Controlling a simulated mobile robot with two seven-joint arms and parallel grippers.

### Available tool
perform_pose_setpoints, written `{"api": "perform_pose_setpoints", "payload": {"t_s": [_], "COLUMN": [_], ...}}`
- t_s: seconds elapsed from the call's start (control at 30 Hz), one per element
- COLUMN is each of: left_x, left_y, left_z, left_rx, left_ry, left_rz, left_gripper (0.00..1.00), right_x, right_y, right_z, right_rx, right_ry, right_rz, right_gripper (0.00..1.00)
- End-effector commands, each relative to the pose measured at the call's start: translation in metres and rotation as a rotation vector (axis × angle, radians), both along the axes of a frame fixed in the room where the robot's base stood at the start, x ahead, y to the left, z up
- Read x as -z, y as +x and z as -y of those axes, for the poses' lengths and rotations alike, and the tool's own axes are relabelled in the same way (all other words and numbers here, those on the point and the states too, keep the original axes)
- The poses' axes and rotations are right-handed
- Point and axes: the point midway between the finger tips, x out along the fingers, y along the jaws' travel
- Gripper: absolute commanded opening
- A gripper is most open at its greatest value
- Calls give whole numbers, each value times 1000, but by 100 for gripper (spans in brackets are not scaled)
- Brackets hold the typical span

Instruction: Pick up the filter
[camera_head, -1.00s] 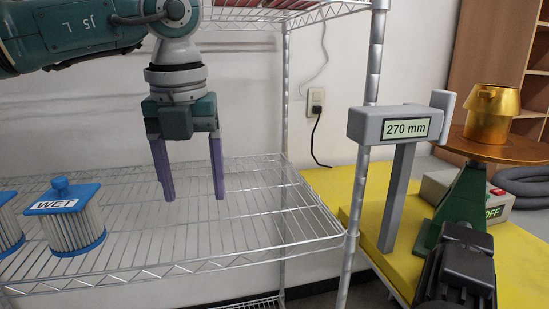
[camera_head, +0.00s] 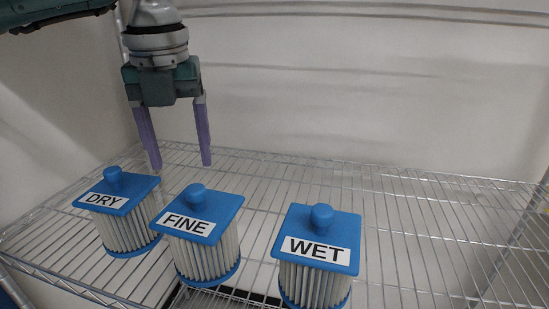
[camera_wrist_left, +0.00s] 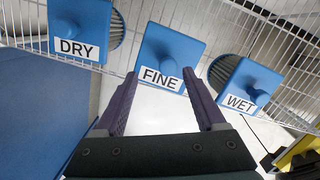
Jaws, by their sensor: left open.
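Three pleated white filters with square blue lids and round blue knobs stand upright in a row on the wire shelf. In the head view they are the DRY filter (camera_head: 122,222) at left, the FINE filter (camera_head: 203,250) in the middle and the WET filter (camera_head: 316,284) at right. My left gripper (camera_head: 181,164) hangs above and behind the DRY and FINE filters, open and empty, its purple fingers pointing down. In the left wrist view the FINE filter (camera_wrist_left: 172,50) lies beyond the fingertips (camera_wrist_left: 160,78), between the DRY filter (camera_wrist_left: 82,22) and the WET filter (camera_wrist_left: 243,84). My right gripper is not in view.
The wire shelf (camera_head: 420,240) has free room to the right of the WET filter and behind the row. A pale wall (camera_head: 380,100) stands behind the shelf. A blue surface (camera_wrist_left: 40,110) shows at lower left in the wrist view.

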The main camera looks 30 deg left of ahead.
Motion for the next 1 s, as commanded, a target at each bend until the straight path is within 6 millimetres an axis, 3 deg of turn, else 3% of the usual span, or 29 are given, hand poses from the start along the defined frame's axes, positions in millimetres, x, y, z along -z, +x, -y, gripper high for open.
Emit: {"api": "perform_pose_setpoints", "payload": {"t_s": [0.33, 0.5, 0.77, 1.0], "left_x": [44, 67, 70, 70], "left_y": [4, 6, 7, 7], "left_z": [4, 2, 2, 2], "left_rx": [0, 0, 1, 1], "left_ry": [-2, -1, 0, 0], "left_rz": [-5, -3, 0, 0], "left_gripper": [72, 72, 72, 45], "right_x": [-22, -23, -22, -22], "right_y": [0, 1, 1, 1], "right_z": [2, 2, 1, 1], "right_rx": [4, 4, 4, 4], "right_ry": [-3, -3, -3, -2], "right_rz": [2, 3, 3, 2], "right_gripper": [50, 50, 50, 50]}}
